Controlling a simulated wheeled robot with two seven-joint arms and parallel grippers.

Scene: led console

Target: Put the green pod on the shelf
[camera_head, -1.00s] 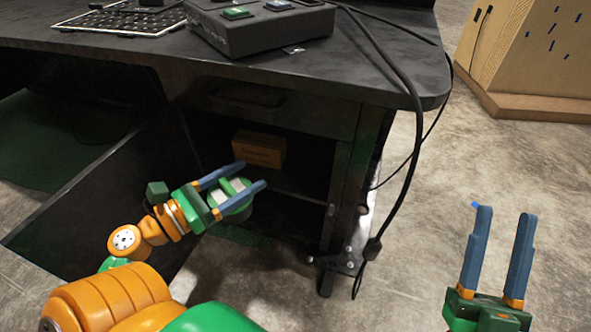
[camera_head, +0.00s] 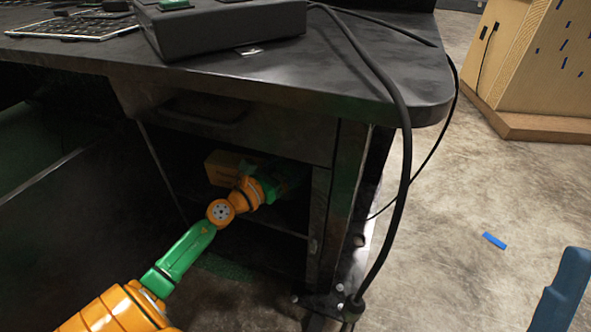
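The shelf (camera_head: 285,213) is inside the open cabinet under the desk. My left arm reaches into the cabinet opening above the shelf's front edge. My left gripper (camera_head: 290,178) is mostly hidden beyond my orange wrist; its fingers do not show. The green pod cannot be made out now, and I cannot tell whether it is in the fingers or resting on the shelf. My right gripper (camera_head: 565,290) shows only one blue finger at the lower right edge, away from the cabinet.
A cardboard box (camera_head: 222,168) stands on the shelf, left of my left wrist. The open cabinet door (camera_head: 60,215) is at left. A black cable (camera_head: 403,190) hangs by the right cabinet corner. A small blue piece (camera_head: 494,240) lies on the floor.

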